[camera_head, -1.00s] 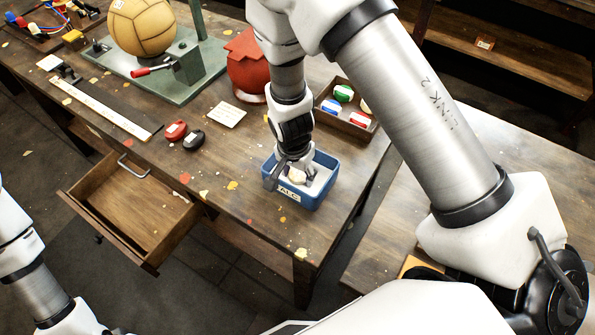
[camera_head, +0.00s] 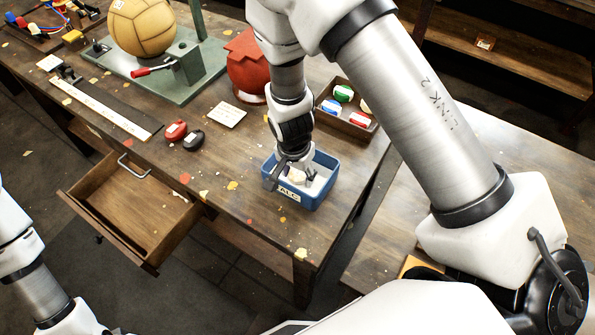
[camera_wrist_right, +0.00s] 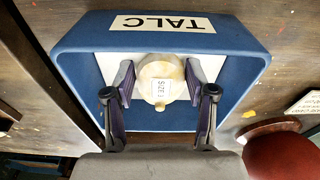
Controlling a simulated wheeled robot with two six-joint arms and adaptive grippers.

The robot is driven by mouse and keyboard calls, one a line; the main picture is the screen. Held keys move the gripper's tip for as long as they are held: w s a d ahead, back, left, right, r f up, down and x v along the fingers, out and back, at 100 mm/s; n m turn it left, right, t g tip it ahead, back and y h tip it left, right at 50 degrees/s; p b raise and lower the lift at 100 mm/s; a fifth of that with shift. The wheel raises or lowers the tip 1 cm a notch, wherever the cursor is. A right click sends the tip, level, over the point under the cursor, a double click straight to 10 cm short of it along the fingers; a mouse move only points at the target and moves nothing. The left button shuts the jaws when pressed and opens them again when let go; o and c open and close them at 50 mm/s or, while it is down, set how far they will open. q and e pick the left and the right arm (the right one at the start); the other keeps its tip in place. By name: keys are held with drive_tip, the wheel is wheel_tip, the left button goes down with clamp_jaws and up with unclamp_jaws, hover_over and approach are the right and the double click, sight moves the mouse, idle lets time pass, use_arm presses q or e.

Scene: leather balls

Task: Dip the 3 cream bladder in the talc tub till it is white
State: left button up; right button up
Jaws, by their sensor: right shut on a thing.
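The cream bladder (camera_head: 297,174), with a small white "SIZE 3" label, is between the fingers of my right gripper (camera_head: 293,172). In the right wrist view the bladder (camera_wrist_right: 160,78) is gripped from both sides by the right gripper (camera_wrist_right: 160,88). It looks cream, with paler patches. It is inside the blue talc tub (camera_head: 325,186), low over the white powder; whether it touches the powder is hard to tell. The tub's "TALC" label shows in the right wrist view (camera_wrist_right: 162,22). My left arm shows at the left edge of the head view, but its gripper is out of view.
A tray (camera_head: 368,122) of coloured tins stands behind the tub. A red object (camera_head: 245,75), a tan ball (camera_head: 142,28) on a green stand, and red and black oval items (camera_head: 176,131) are on the bench. An open drawer (camera_head: 130,200) juts out in front.

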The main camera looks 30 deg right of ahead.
sight(297, 174)
drive_tip(key=shift+r+p, duration=3.85)
drive_tip(key=shift+r, duration=0.75)
drive_tip(key=shift+f, duration=0.1)
